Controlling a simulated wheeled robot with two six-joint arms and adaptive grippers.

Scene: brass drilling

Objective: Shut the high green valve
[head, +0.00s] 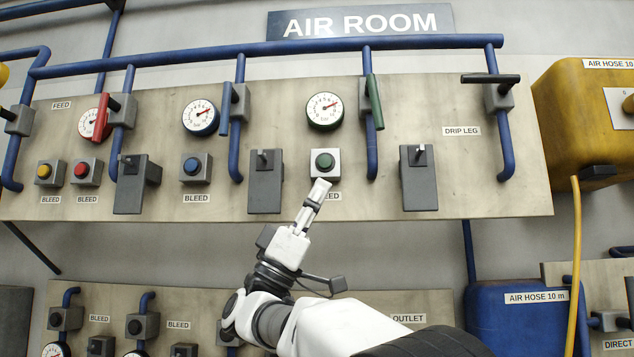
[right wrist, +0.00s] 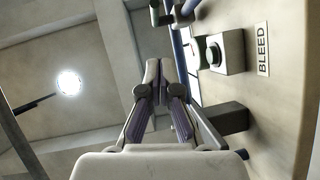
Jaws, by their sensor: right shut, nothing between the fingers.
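The high green valve has a long green handle (head: 374,101) on a blue vertical pipe (head: 371,150), right of a round gauge on the upper panel. The handle stands near upright, roughly in line with the pipe. My right gripper (head: 320,187) is shut and empty, its tips just below the green button in the head view, apart from the green handle. In the right wrist view the closed fingers (right wrist: 152,68) hold nothing. My left gripper is not in view.
A green push button (head: 325,161) in a pale box sits near my right fingertips; it shows in the right wrist view (right wrist: 213,55). Grey switch boxes (head: 265,181) (head: 418,178) stick out on both sides. A black-handled valve (head: 490,79) is farther right.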

